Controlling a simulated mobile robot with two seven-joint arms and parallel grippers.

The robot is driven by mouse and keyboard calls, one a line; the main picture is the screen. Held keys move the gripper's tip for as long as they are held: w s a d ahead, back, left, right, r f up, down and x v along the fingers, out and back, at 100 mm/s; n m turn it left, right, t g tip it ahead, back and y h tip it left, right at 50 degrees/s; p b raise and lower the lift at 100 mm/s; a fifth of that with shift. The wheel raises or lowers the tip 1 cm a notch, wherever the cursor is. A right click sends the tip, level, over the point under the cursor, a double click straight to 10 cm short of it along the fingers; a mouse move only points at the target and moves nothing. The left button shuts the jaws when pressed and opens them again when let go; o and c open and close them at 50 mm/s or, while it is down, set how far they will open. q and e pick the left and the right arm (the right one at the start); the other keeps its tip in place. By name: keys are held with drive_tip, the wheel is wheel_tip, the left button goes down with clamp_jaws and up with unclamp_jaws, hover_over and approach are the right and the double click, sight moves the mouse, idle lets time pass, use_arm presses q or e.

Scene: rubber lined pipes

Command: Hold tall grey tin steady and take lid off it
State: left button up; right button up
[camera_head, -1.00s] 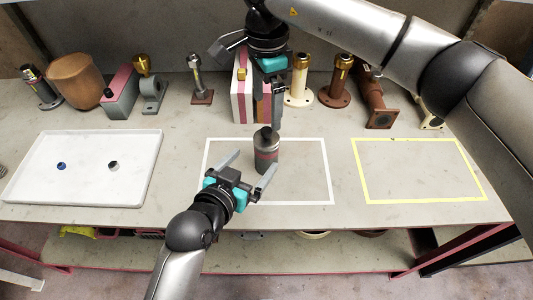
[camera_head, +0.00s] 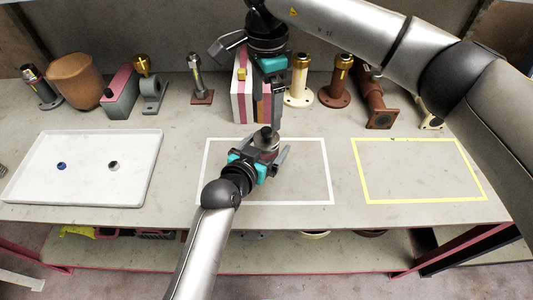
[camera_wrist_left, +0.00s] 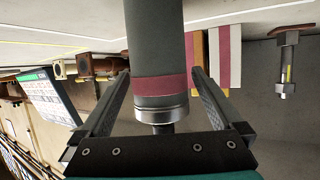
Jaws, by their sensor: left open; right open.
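The tall grey tin (camera_head: 266,151) stands upright inside the white outlined square, partly hidden by my left gripper. It shows dark grey with a maroon band in the left wrist view (camera_wrist_left: 156,45), which appears upside down. Its lid (camera_wrist_left: 161,113) is on, with a silvery rim and a dark knob (camera_head: 266,132). My left gripper (camera_head: 267,151) is open, with its fingers on either side of the tin; gaps show between fingers and tin in the wrist view. My right gripper (camera_head: 270,108) is open and empty, pointing down just above and behind the knob.
A white tray (camera_head: 40,185) with two small round items lies at the left. A yellow outlined square (camera_head: 420,170) at the right is empty. Pipe fittings and a pink-and-white striped block (camera_head: 239,97) stand along the back. The table's front edge is near my left arm.

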use_arm(q)
drive_tip(key=shift+c, duration=0.2)
clamp_jaws()
idle(0.5)
use_arm(e)
drive_tip(key=shift+c, duration=0.2)
